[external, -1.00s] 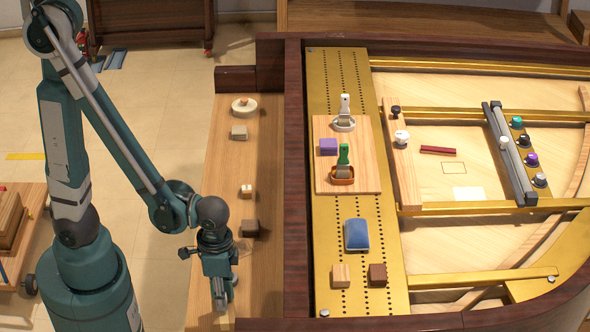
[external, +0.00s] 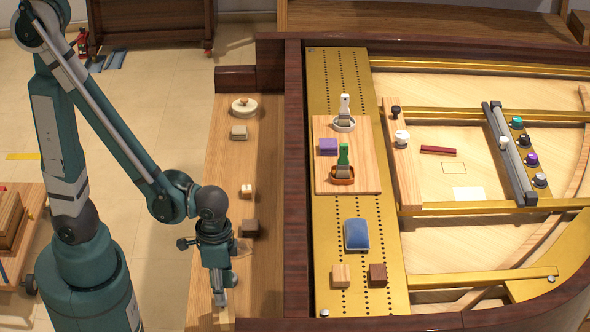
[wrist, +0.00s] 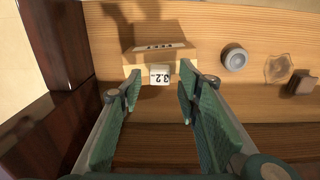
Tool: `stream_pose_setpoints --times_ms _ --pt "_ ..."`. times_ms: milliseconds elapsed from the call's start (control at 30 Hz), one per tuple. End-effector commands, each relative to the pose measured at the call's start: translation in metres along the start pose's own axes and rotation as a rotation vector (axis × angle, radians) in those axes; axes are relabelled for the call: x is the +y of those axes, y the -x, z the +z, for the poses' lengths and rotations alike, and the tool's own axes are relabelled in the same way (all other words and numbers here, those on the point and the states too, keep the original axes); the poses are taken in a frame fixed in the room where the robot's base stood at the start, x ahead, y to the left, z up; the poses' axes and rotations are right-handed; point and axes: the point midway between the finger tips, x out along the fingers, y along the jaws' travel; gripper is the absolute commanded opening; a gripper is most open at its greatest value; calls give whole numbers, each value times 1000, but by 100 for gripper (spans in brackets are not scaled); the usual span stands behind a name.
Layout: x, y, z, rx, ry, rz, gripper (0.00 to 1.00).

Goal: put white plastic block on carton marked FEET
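A small white block (wrist: 160,74) marked with digits like "32" shows in the wrist view, between my two fingertips. My gripper (wrist: 158,90) is open, with one green finger on each side of it and gaps visible. Just beyond the white block is a light brown box (wrist: 158,54) with a label on it, too small to read for certain. I cannot tell whether the block touches this box. In the external view my gripper (external: 220,297) points down over the near end of the wooden ledge, and the white block cannot be made out there.
The wooden ledge (external: 270,270) also holds a dark cube (external: 250,228), a small white-topped block (external: 246,191), a beige block (external: 239,132) and a round pale item (external: 244,107). A grey round knob (wrist: 235,58) lies right of the box. A dark raised wall (external: 294,200) borders the ledge.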

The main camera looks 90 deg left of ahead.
Motion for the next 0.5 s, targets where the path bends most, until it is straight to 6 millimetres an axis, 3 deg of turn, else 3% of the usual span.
stream_pose_setpoints --times_ms 500 --pt "0 58 0 0 0 0 34"
